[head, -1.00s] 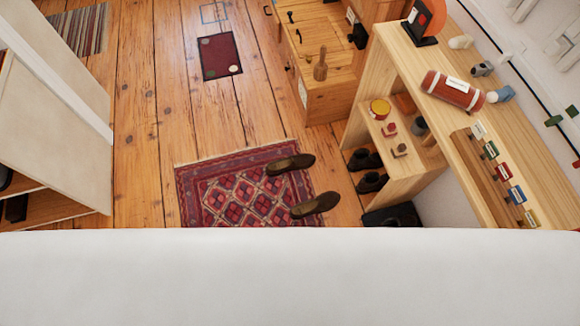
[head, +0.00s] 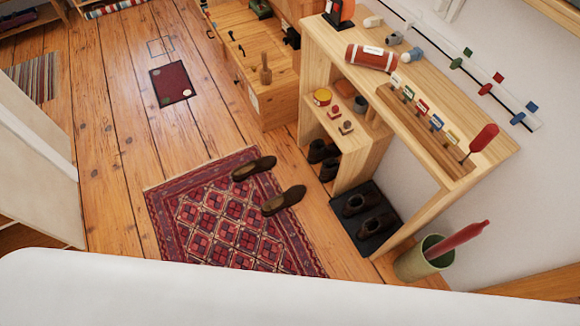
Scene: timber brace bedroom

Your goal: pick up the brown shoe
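Two brown shoes lie on and by the patterned red rug (head: 215,211) in the head view. One brown shoe (head: 254,168) is near the rug's far right edge. The other brown shoe (head: 284,200) is closer and a little to the right, also by the right edge. They lie apart, roughly parallel. Another pair of dark brown shoes (head: 360,204) stands on a black tray (head: 371,244) under the wooden bench. Neither of my grippers shows in the view.
A wooden shelf bench (head: 435,160) with small items stands right of the rug. Darker shoes (head: 322,150) sit in its lower opening. A green bin (head: 422,262) holding a red umbrella stands near right. A wooden cabinet (head: 262,70) stands behind. Floor left of the rug is clear.

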